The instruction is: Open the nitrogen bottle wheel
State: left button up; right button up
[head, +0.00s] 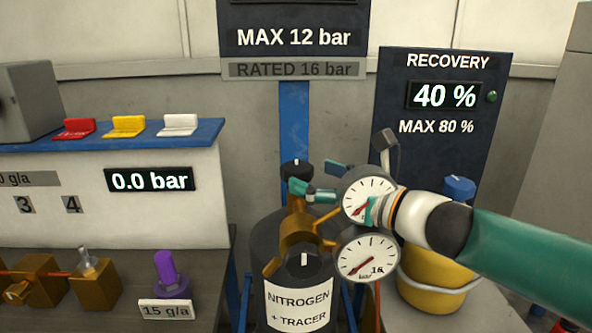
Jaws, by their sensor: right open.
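The nitrogen bottle (265,245) stands at the bottom middle, dark with a white "NITROGEN + TRACER" label. A brass valve and regulator body (297,230) sits on top of it. A dark wheel (297,168) with a white mark tops the brass stem. A second dark knob (304,261) with a white mark sits lower, at the front. My right gripper (316,179) reaches in from the right, open, with teal fingertips just right of the upper wheel and stem. Contact cannot be told. A gauge hides part of the gripper. My left gripper is not in view.
Two round gauges, upper (362,193) and lower (366,257), crowd the gripper. A yellow recovery cylinder (435,290) stands behind my right arm. A recovery panel (445,100) reads 40 %. At left are a blue shelf (205,133) with coloured tags and a 0.0 bar display (150,180).

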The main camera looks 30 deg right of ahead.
aim_at(296, 165)
jog(key=shift+x, duration=2.3)
jog(key=c, duration=1.2)
jog(key=shift+o, duration=0.2)
jog(key=shift+r+n+y+p, duration=0.1)
jog(key=shift+n+y+p, duration=0.2)
jog(key=shift+y+p, duration=0.25)
jog(key=n+g+y+p, duration=0.3)
jog(key=n+g+p, duration=0.1)
jog(key=p, duration=0.2)
jog(key=n+g+y+p, duration=0.3)
jog(key=g+y+p, duration=0.1)
jog(key=p, duration=0.3)
jog(key=n+g+y+p, duration=0.4)
jog(key=g+p, duration=0.2)
jog(key=shift+r+n, duration=0.2)
jog(key=shift+n, duration=0.1)
jog(key=shift+f+n+g+p, duration=0.15)
jog(key=shift+n+g+p, duration=0.55)
jog(key=shift+g+p, duration=0.4)
